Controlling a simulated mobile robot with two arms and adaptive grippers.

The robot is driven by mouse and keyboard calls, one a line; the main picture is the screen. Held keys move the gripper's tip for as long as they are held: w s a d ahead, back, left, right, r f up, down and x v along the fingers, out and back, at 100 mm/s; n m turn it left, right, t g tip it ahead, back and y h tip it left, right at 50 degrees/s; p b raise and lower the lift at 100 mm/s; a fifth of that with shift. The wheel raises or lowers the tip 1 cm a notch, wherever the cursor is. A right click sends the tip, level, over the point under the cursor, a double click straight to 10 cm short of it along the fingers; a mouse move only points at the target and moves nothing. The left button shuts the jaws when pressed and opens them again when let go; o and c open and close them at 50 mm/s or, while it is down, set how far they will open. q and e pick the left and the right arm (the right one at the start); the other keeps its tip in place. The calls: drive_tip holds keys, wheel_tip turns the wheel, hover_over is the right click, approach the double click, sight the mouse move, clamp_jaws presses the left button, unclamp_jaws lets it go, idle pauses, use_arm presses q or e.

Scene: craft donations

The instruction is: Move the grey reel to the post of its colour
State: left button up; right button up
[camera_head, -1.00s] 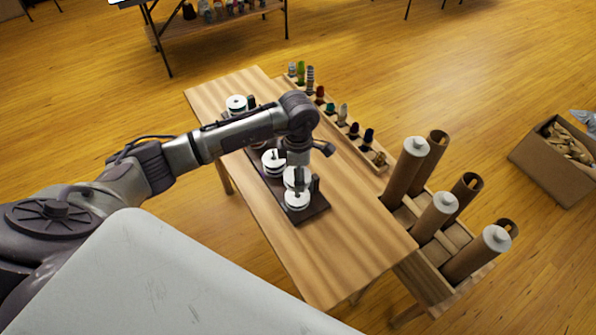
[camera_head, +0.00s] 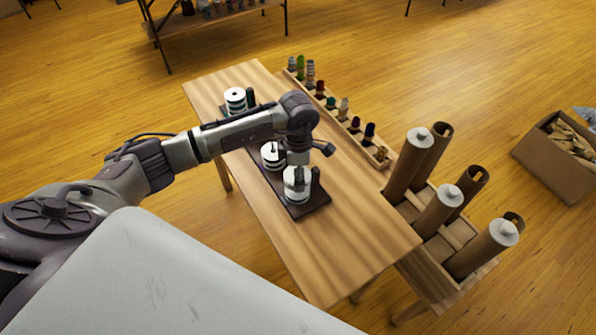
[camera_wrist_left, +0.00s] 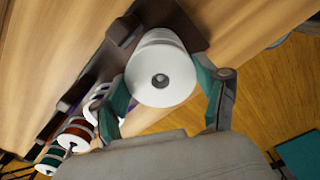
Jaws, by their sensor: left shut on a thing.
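The held reel (camera_head: 297,178) has white flanges; its thread colour is hard to make out, and I take it to be the grey one. My left gripper (camera_head: 297,170) is shut on it over the near end of the dark post board (camera_head: 309,208). In the left wrist view the reel (camera_wrist_left: 160,72) shows its round white flange and centre hole between my left gripper's green-padded fingers (camera_wrist_left: 161,90). The post beneath it is hidden, and I cannot tell if the reel rests on the stack there. My right gripper is not in view.
A white-flanged reel (camera_head: 272,154) stands mid-board and a green-threaded reel (camera_head: 235,97) at the far end. A rack of small spools (camera_head: 345,110) lies along the table's right side. Brown tubes (camera_head: 408,160) stand in a crate at right. The near table top is clear.

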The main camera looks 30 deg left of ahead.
use_arm(q)
drive_tip(key=shift+f+b, duration=1.4)
drive_tip(key=shift+f, duration=0.4)
drive_tip(key=o, duration=1)
drive_tip(key=shift+r, duration=0.15)
wheel_tip(320, 180, up, 12)
drive_tip(key=shift+f, duration=0.1)
